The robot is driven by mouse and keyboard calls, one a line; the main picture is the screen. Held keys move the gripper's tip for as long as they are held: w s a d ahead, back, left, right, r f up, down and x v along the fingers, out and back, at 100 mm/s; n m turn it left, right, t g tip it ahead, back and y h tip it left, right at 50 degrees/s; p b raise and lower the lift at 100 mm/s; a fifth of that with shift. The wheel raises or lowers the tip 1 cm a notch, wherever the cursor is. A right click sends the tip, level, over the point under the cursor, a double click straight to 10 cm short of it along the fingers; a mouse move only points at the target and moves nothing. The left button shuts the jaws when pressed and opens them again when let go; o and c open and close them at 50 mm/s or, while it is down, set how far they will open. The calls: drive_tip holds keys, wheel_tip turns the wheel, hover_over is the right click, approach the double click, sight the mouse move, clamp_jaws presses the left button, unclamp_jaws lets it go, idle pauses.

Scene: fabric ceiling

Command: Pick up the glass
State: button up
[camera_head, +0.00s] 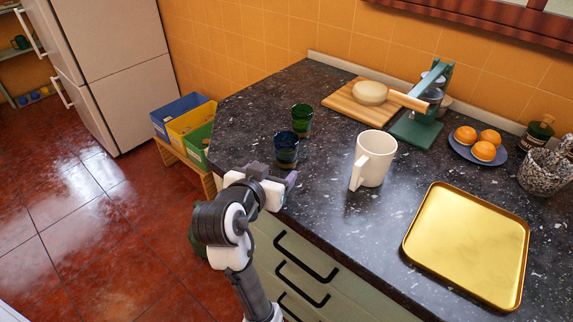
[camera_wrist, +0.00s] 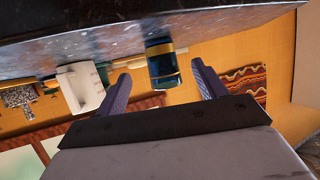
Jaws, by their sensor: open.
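A dark blue glass (camera_head: 286,150) stands upright on the dark speckled counter (camera_head: 330,225) near its left front edge. A green glass (camera_head: 301,120) stands just behind it. My gripper (camera_head: 288,180) is at the counter's front edge, just in front of the blue glass. In the wrist view, which is upside down, the jaws (camera_wrist: 160,78) are open and empty, with the blue glass (camera_wrist: 162,62) showing in the gap ahead of the fingertips. Contact with the glass cannot be made out. The green glass is mostly hidden behind the blue one there.
A white mug (camera_head: 376,160) stands right of the glasses. A golden tray (camera_head: 468,245), a wooden board (camera_head: 345,97), a green press (camera_head: 418,128) and a plate of oranges (camera_head: 478,150) occupy the right and back. Drawers with black handles (camera_head: 302,282) are below the counter.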

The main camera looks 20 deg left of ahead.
sight(283, 162)
drive_tip(key=shift+w+f+b, duration=0.25)
drive_tip(key=shift+f+b, duration=0.1)
drive_tip(key=shift+b, duration=0.1)
drive_tip(key=shift+r+p+x, duration=0.15)
drive_tip(key=shift+p+x, duration=0.2)
drive_tip(key=shift+x, duration=0.4)
drive_tip(key=shift+r+p+x, duration=0.1)
drive_tip(key=shift+p+x, duration=0.2)
drive_tip(key=shift+x, duration=0.45)
drive_tip(key=p+x, duration=0.1)
drive_tip(key=x, duration=0.4)
drive_tip(key=c, duration=1.1)
